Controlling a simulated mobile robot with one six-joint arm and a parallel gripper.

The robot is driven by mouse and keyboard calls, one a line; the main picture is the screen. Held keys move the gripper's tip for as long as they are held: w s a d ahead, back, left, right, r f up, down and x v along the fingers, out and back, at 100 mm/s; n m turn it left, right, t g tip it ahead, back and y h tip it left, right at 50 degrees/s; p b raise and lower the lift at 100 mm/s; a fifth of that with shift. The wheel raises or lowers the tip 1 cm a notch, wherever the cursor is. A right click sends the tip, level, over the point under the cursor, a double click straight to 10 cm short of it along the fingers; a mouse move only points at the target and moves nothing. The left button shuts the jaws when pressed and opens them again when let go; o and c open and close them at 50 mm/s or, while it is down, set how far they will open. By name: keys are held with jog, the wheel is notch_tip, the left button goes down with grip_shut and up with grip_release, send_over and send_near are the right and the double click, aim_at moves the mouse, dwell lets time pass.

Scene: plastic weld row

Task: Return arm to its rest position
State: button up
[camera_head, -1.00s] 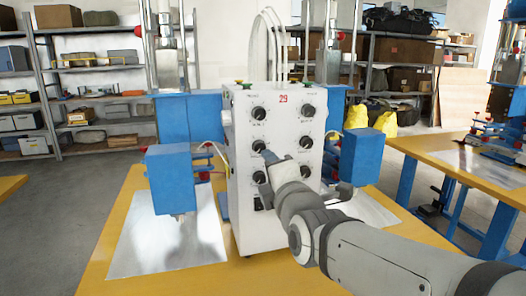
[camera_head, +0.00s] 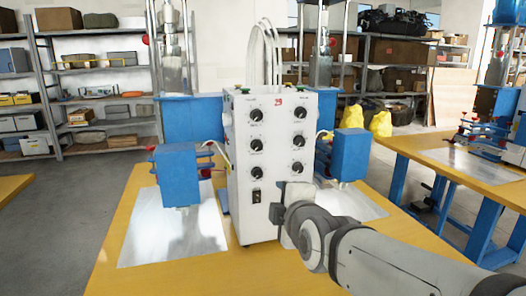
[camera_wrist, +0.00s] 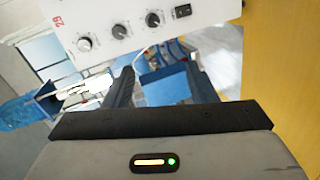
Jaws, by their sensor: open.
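My arm reaches in from the lower right in the head view. My gripper (camera_head: 278,214) is in front of the lower right part of the white control box (camera_head: 243,165). In the wrist view my gripper (camera_wrist: 160,82) shows two dark fingers apart, with nothing held between them. The control box is also at the top of that view (camera_wrist: 150,12), with its knobs and black switch. Whether any finger touches the box, I cannot tell.
The box stands on a yellow-topped bench (camera_head: 115,275) between two blue welding heads (camera_head: 183,178) (camera_head: 350,155), with metal sheets below them. Another bench (camera_head: 405,146) is at right. Shelves (camera_head: 95,140) line the back. Grey floor (camera_head: 60,225) is open at left.

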jog(key=s+d+f+m+g+h+p, duration=0.1)
jog(key=s+d+f+m+g+p, duration=0.3)
jog(key=s+m, duration=0.4)
jog(key=s+d+f+m+g+h+p, duration=0.2)
jog(key=s+d+f+m+g+p, duration=0.2)
jog(key=s+d+m+g, duration=0.3)
jog(key=s+m, duration=0.2)
jog(key=m, duration=0.2)
jog(key=shift+f+g+h, duration=0.2)
jog(key=shift+g+h, duration=0.1)
jog(key=shift+g, duration=0.1)
